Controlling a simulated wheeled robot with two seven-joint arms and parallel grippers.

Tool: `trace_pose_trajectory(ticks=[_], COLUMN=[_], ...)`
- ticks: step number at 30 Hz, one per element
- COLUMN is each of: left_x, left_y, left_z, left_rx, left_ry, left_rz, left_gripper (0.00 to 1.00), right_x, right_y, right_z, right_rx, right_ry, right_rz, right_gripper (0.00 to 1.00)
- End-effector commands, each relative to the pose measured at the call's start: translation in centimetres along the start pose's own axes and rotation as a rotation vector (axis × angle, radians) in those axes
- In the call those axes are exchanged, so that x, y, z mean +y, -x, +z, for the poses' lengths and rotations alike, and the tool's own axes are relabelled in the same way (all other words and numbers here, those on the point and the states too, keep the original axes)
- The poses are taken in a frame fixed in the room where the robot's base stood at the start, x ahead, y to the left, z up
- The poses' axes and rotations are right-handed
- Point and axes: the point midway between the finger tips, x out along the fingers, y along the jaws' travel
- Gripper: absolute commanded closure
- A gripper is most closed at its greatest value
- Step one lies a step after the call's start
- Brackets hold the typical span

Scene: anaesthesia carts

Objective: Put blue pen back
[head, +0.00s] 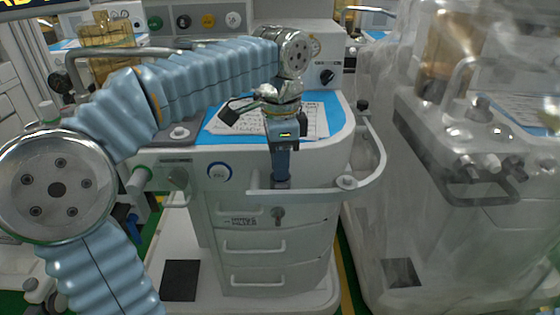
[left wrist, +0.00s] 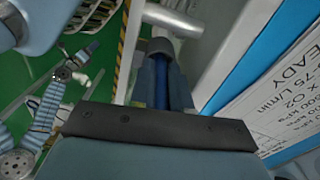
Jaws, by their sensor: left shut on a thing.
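My left gripper (head: 282,178) points down at the front edge of the white cart (head: 270,215), just by its front rail (head: 315,190). In the left wrist view its fingers (left wrist: 163,82) are shut on a narrow dark blue thing, which looks like the blue pen (left wrist: 161,86). Only a strip of the pen shows between the fingers; in the head view I cannot make it out from the blue gripper. A grey rounded piece (left wrist: 158,47) lies at the fingertips; I cannot tell whether the pen touches it. My right gripper is not in view.
A printed sheet (head: 310,118) lies on the cart's blue top (head: 218,128), behind the gripper. The curved white side rail (head: 375,160) runs to the right. A second cart under clear plastic (head: 450,200) stands close on the right. Drawers (head: 265,245) are below.

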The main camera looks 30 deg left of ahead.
Motion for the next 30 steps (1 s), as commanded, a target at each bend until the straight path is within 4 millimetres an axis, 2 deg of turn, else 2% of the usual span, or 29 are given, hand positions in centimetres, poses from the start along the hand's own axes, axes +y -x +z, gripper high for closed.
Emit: trace_pose_trajectory(ticks=[1, 2, 3, 14, 17, 24, 30], left_x=[0.0, 0.0, 0.0, 0.0, 0.0, 0.0, 0.0], left_y=[-0.3, -0.2, -0.1, 0.5, 1.9, 7.7, 10.9], left_z=[0.0, 0.0, 0.0, 0.0, -0.1, -0.1, -0.1], left_rx=[0.0, 0.0, 0.0, 0.0, 0.002, 0.003, 0.001], left_ry=[0.0, 0.0, 0.0, 0.0, 0.0, -0.002, -0.001], left_rz=[0.0, 0.0, 0.0, 0.0, -0.002, -0.001, -0.001], left_gripper=[1.0, 0.79, 0.73, 0.73, 0.73, 0.73, 0.73], right_x=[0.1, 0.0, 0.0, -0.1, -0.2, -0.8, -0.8], right_y=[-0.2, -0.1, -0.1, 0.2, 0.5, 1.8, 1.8], right_z=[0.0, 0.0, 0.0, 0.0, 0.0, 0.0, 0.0], right_rx=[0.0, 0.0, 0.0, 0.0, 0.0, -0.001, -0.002], right_ry=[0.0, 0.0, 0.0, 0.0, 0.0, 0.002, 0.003], right_rz=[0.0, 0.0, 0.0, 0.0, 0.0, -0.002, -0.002], right_gripper=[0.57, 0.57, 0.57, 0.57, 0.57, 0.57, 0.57])
